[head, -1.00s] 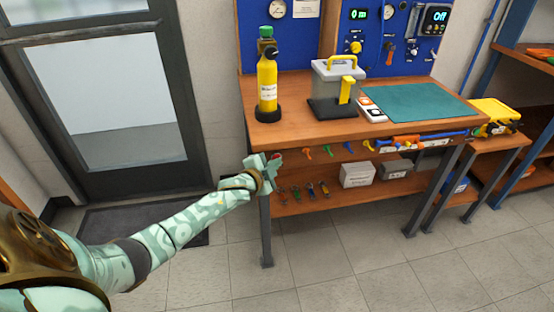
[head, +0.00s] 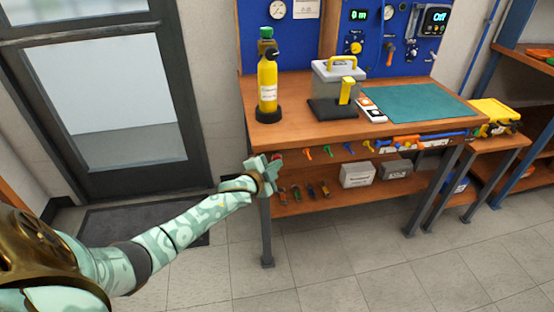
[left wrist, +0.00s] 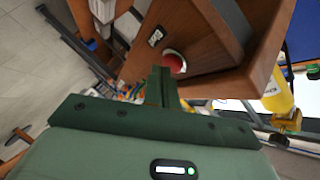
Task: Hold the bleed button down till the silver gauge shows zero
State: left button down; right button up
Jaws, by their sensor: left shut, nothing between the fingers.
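A round red button (left wrist: 174,62) in a pale ring sits on the wooden front edge of the bench in the left wrist view; I take it for the bleed button. In the head view only a bit of red (head: 277,157) shows by my left gripper (head: 275,165). That gripper is shut and empty. Its fingertips (left wrist: 160,72) are close beside the button in the wrist view; I cannot tell whether they touch it. A round pale-faced gauge (head: 389,12) is on the blue panel, perhaps the silver one; its reading is too small to see. My right gripper is out of view.
A yellow bottle (head: 267,85) stands on the bench's left end. A grey box with a yellow handle (head: 341,80) and a green mat (head: 420,101) lie to its right. The lower shelf (head: 320,197) holds tools and boxes. Floor is free in front.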

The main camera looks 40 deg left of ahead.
pick_arm(q)
jog(key=shift+s+d, duration=0.4)
jog(key=shift+d, duration=0.05)
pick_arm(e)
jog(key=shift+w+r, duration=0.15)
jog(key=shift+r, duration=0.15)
pick_arm(q)
jog(key=s+d+p, duration=0.1)
jog(key=d, duration=0.1)
jog(key=s+d+p, duration=0.1)
jog(key=s+d, duration=0.1)
jog(key=shift+s+p, duration=0.1)
jog(key=shift+p, duration=0.3)
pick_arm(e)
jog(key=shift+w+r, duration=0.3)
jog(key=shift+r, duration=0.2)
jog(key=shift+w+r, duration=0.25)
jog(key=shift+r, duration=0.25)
pick_arm(q)
jog(key=shift+a, duration=0.1)
